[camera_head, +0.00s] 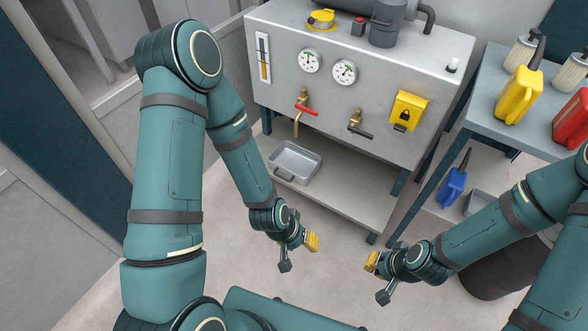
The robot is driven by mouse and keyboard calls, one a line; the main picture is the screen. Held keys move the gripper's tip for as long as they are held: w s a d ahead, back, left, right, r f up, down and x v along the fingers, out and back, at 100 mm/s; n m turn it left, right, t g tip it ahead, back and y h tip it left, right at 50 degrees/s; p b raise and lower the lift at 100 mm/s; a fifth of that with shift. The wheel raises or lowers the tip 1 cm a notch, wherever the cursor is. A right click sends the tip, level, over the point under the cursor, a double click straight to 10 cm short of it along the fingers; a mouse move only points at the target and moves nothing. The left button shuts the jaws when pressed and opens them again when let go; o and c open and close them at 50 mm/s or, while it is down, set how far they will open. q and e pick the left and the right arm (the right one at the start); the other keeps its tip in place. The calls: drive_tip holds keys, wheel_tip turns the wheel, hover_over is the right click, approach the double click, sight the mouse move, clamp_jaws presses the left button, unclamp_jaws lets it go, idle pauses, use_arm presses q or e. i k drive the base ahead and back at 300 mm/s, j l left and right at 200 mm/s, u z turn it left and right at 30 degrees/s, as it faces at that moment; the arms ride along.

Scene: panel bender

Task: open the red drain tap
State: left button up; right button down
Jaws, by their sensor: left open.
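The red drain tap (306,109) has a brass body and a red lever, on the front of the grey machine box below two gauges. Its brass spout bends down over a metal tray. The lever lies roughly crosswise, tilted down to the right. My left gripper (301,258) is open and empty, below and in front of the tap, well apart from it. My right gripper (377,277) hangs to the right of it, apart from everything; its finger opening cannot be made out.
A second tap with a black lever (360,131) sits to the right, beside a yellow lock box (409,110). The metal tray (300,158) stands on the lower shelf (345,200). A side table (490,115) holds a yellow can (518,95) and a red can (574,122).

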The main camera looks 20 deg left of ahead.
sight(299, 105)
drive_tip(key=i+l+u, duration=0.1)
drive_tip(key=i, duration=0.4)
drive_tip(key=i+l+u, duration=0.1)
drive_tip(key=i, duration=0.4)
